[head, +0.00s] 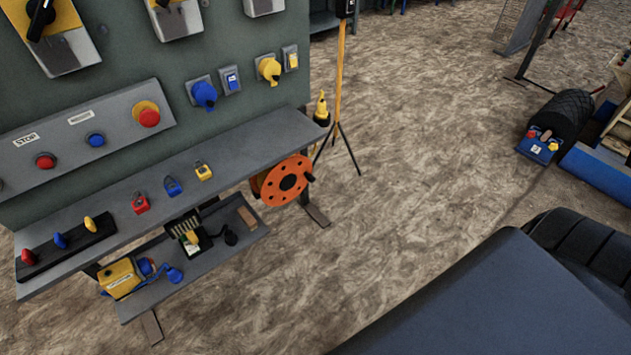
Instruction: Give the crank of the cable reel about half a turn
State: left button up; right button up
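The cable reel (278,187) is an orange disc with several dark holes. It is mounted at the right end of the grey bench, just below the shelf edge. A small dark knob (308,177) sticks out at the right side of its face and looks like the crank handle. The reel's back side is hidden by the bench. Neither of my grippers shows in the head view.
The grey shelf (225,150) holds padlocks and small coloured handles. A lower tray (215,262) carries a yellow box and other items. A yellow pole on a tripod (340,125) stands behind the reel. The floor right of the reel is clear.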

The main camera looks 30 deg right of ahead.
aim_at(279, 184)
jog(key=z, duration=0.95)
jog(key=i, duration=0.65)
jog(key=u, duration=1.3)
